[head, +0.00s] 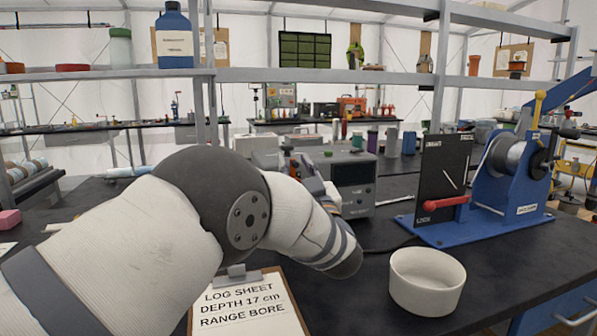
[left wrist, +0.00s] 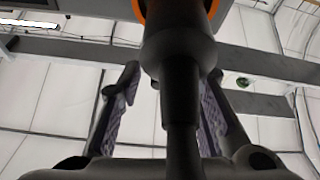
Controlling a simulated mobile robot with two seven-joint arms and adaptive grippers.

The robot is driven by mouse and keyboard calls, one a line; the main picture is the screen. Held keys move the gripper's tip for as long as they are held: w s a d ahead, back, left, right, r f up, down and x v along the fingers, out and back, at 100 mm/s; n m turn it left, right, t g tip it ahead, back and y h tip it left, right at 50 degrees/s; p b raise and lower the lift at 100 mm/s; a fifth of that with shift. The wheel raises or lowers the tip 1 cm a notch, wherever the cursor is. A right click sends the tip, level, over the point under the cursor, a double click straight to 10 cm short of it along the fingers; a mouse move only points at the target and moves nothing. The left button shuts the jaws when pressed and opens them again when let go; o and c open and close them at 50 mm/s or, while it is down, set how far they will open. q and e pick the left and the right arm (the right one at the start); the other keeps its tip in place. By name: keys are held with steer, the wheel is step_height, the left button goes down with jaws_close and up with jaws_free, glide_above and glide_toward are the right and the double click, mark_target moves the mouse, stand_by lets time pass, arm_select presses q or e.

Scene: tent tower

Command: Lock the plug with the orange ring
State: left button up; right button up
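In the left wrist view a dark plug (left wrist: 180,50) with its cable hangs down the middle of the picture, close to the camera. Part of the orange ring (left wrist: 141,12) shows around it at the top edge. My left gripper (left wrist: 170,85) has its two fingers apart, one each side of the cable, with a clear gap on the left. In the head view my left gripper (head: 298,162) is in front of the grey instrument box (head: 353,172), partly hidden by my own arm. The plug and ring cannot be made out there. My right gripper is not in view.
A blue winch stand (head: 480,228) with a black panel (head: 440,165) and red lever (head: 445,203) stands at the right. A white bowl (head: 427,290) sits at the front. A log-sheet clipboard (head: 248,308) lies under my arm. A shelf (head: 330,76) crosses above the bench.

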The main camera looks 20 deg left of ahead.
arm_select(q)
steer(key=shift+w+r, duration=0.1)
steer(key=shift+r, duration=0.1)
jaws_close()
steer(key=shift+a, duration=0.1)
steer(key=s+a+f+n+g+y+p, duration=0.1)
steer(key=a+f+n+g, duration=0.1)
steer(key=n, duration=0.9)
steer(key=s+a+f+n+g+y+p, duration=0.1)
steer(key=s+a+f+n+g, duration=0.1)
steer(key=n+g, duration=0.4)
steer(key=shift+s+a+f+n, duration=0.2)
steer(key=shift+a+f+n, duration=0.5)
steer(key=shift+n, duration=1.8)
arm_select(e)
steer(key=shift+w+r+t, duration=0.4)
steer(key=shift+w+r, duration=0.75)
arm_select(q)
steer(key=shift+d+f, duration=0.25)
steer(key=shift+f, duration=0.1)
